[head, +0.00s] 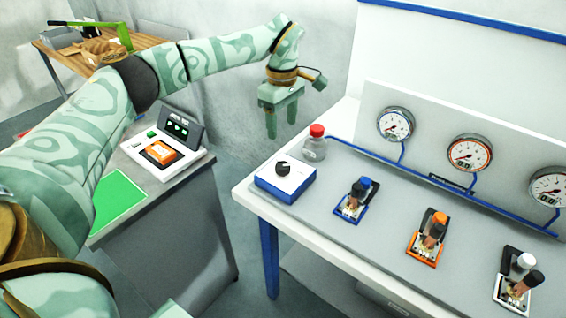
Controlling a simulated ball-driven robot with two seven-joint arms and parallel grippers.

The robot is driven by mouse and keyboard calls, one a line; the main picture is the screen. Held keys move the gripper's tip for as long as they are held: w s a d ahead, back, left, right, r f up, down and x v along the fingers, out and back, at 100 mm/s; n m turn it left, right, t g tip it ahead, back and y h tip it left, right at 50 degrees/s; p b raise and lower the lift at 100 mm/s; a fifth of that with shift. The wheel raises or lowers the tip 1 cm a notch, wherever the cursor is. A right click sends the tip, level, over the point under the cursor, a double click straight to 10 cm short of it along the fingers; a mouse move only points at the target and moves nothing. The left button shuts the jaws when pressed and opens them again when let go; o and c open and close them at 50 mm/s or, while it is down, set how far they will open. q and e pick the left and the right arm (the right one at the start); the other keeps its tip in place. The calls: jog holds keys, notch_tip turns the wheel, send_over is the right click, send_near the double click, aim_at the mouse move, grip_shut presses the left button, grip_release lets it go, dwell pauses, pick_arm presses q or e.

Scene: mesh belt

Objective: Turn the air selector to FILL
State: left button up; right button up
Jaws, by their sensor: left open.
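A blue box with a white top (278,188) sits at the near left corner of the bench and carries a round black knob (282,167). This looks like the air selector; its markings are too small to read, so I cannot tell its setting. My left gripper (282,130) hangs open and empty, fingers pointing down, in the air beyond and above the box, apart from the knob. My right gripper is not in view.
Gauges (470,153) and blue pipes stand behind. A grey cabinet (185,225) is left, across a gap.

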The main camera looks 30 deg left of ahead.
aim_at(283, 165)
pick_arm(q)
notch_tip(283, 165, down, 13)
jog(key=shift+b, duration=1.05)
jog(key=c, duration=1)
